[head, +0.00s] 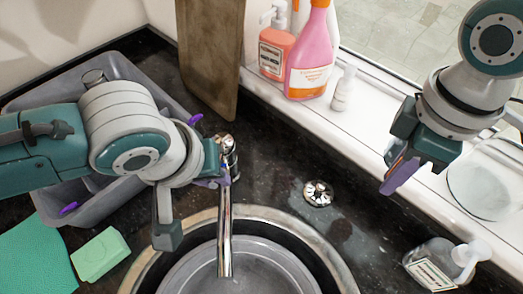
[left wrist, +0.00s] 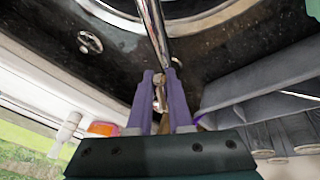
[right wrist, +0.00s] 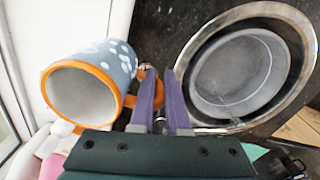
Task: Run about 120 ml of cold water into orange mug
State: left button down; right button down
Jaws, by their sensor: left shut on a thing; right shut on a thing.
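The chrome tap (head: 226,225) stands behind the sink, its spout reaching over a grey basin in it; I see no water running. My left gripper (head: 218,180) is at the tap's base. In the left wrist view its purple fingers (left wrist: 162,98) are shut on the tap's lever (left wrist: 158,92). The orange mug (right wrist: 88,82), blue-grey with white spots and an orange rim and handle, shows in the right wrist view, its empty-looking mouth facing the camera. My right gripper (right wrist: 164,95) is shut on its handle. In the head view my right gripper (head: 398,176) is over the right counter; the mug is hidden there.
The grey basin (head: 255,262) sits in the round sink (head: 325,245). A chrome fitting (head: 318,193) is on the counter. Soap bottles (head: 308,60) stand on the sill, with a wooden board (head: 208,55) nearby. A clear dispenser (head: 440,263) is at right; a green sponge (head: 100,254) at left.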

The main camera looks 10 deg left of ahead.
pick_arm(q)
jog(key=shift+s+f+t, duration=0.2)
jog(key=shift+f+t, duration=0.3)
jog(key=c, duration=0.8)
grip_release()
jog(key=shift+c, duration=0.2)
jog(key=shift+s+a+r, duration=0.1)
jog(key=shift+s+r, duration=0.05)
jog(key=shift+r, duration=0.3)
jog(key=p+v, duration=0.2)
jog(key=v, duration=0.9)
jog(key=shift+p, duration=0.35)
